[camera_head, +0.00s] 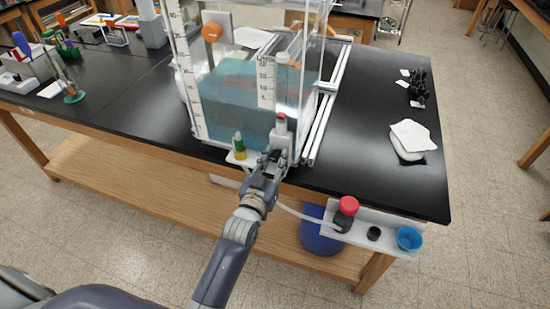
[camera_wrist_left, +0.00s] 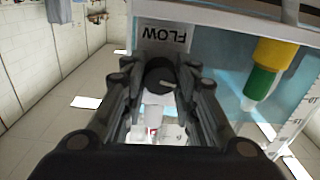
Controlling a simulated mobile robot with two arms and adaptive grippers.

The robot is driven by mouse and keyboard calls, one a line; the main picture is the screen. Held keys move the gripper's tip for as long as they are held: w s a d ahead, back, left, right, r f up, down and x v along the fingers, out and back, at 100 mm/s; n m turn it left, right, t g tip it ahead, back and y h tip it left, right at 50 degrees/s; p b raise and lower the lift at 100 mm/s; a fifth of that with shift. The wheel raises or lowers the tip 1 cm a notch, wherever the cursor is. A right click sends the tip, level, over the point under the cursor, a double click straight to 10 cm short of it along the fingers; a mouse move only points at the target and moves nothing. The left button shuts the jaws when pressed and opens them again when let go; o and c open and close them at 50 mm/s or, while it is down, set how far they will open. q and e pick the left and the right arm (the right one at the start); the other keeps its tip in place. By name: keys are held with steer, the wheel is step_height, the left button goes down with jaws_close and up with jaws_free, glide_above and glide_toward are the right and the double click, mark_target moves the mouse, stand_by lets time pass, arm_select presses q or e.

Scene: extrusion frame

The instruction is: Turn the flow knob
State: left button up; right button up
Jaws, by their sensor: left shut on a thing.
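The flow knob (camera_wrist_left: 159,75) is a dark round knob with a pale pointer mark, in the left wrist view. The white label reading FLOW (camera_wrist_left: 166,37) is right beside it, upside down in that view. My left gripper (camera_wrist_left: 160,88) has its two fingers on either side of the knob and is shut on it. In the head view my left gripper (camera_head: 272,160) is at the front of the clear water tank (camera_head: 230,112), below the white graduated tube; the knob is hidden there by the gripper. My right gripper is not in view.
A green-and-yellow part (camera_head: 239,145) sits just left of the gripper. The black tabletop (camera_head: 360,120) is mostly clear right of the tank.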

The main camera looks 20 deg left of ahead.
arm_select(q)
steer(key=shift+f, duration=0.1)
stand_by(0.4)
steer(key=o, duration=1.1)
steer(key=s, duration=1.2)
steer(key=shift+a, duration=0.2)
